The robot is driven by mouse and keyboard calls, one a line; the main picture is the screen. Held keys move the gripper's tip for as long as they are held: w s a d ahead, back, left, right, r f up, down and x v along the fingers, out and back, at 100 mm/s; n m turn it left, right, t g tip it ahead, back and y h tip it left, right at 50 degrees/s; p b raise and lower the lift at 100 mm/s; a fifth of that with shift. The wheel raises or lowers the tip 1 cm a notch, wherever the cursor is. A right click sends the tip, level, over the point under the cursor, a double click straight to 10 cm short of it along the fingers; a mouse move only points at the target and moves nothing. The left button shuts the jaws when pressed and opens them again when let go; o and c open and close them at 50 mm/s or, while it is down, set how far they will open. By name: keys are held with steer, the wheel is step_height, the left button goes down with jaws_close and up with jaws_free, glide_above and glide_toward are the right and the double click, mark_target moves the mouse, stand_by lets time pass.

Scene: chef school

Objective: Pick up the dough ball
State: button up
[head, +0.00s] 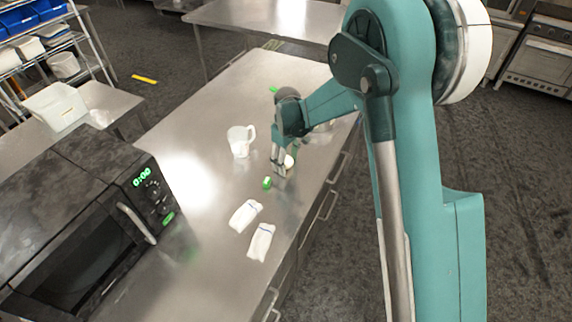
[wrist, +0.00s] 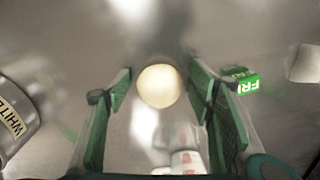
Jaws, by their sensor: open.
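The dough ball (wrist: 160,84) is round and cream-coloured. In the wrist view it shows between the fingertips of my gripper (wrist: 162,92), with a visible gap at the right finger and a narrower one at the left. My gripper is open, with green pads facing inward. In the head view my gripper (head: 282,166) points down, low over the steel table, and the dough ball (head: 290,160) shows as a pale patch partly hidden by the fingers. I cannot tell whether either finger touches it.
A white jug (head: 240,143) stands to the left. Two white packets (head: 246,215) lie nearer. A black microwave (head: 80,235) fills the near left. A labelled container (wrist: 14,118) shows in the wrist view.

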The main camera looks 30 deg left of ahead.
mark_target(287, 159)
steer(key=shift+c, duration=0.5)
steer(key=c, duration=1)
steer(key=shift+o, duration=0.2)
steer(key=shift+r, duration=0.1)
steer(key=shift+r, duration=4.9)
